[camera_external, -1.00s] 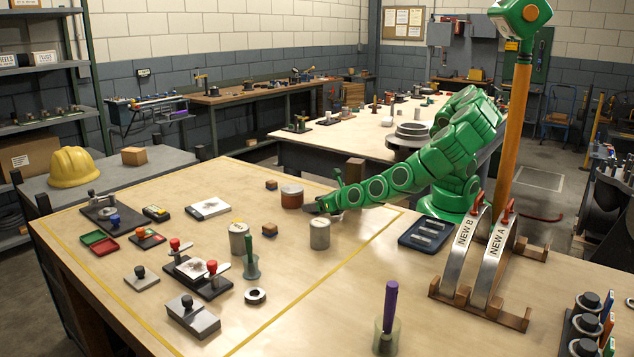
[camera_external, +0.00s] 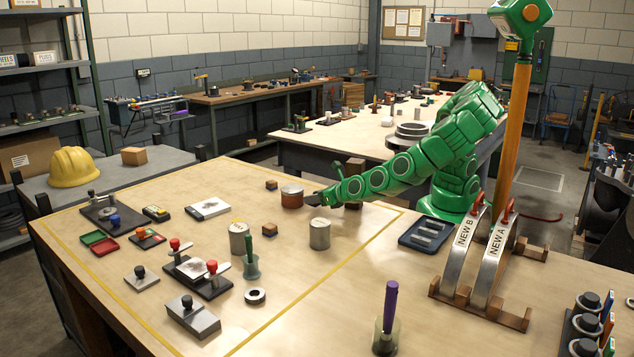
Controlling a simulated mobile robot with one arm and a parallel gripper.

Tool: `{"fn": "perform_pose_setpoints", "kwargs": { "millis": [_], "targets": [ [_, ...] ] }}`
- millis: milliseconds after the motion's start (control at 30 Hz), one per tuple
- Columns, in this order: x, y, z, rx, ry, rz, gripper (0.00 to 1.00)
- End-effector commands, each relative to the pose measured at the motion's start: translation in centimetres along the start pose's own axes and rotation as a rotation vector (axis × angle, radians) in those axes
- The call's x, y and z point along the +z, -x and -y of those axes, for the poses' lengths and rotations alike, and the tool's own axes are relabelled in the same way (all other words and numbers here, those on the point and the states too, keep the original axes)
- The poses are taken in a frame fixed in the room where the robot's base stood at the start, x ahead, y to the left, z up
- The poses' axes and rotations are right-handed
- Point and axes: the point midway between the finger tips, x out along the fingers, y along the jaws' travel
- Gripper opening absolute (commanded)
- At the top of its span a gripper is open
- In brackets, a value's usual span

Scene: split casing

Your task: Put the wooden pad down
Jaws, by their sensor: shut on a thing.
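My gripper (camera_external: 316,199) is at the end of the green arm, low over the middle of the light wooden table (camera_external: 340,265).
Small wooden blocks (camera_external: 271,185) (camera_external: 269,229) lie left of the gripper. A brown block (camera_external: 354,166) stands behind the arm. A dark blue tray (camera_external: 428,233) and the curved metal pieces (camera_external: 480,250) stand to the right.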

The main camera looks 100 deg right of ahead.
Motion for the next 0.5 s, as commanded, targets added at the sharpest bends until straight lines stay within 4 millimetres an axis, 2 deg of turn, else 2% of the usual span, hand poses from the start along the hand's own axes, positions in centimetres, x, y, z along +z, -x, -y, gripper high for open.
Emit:
{"fn": "perform_pose_setpoints", "kwargs": {
  "millis": [300, 500],
  "targets": [
    [4.1, 1.7, 0.1, -0.002, -0.005, 0.001, 0.08],
    [5.9, 2.4, 0.1, -0.002, -0.003, -0.001, 0.08]
  ]
}}
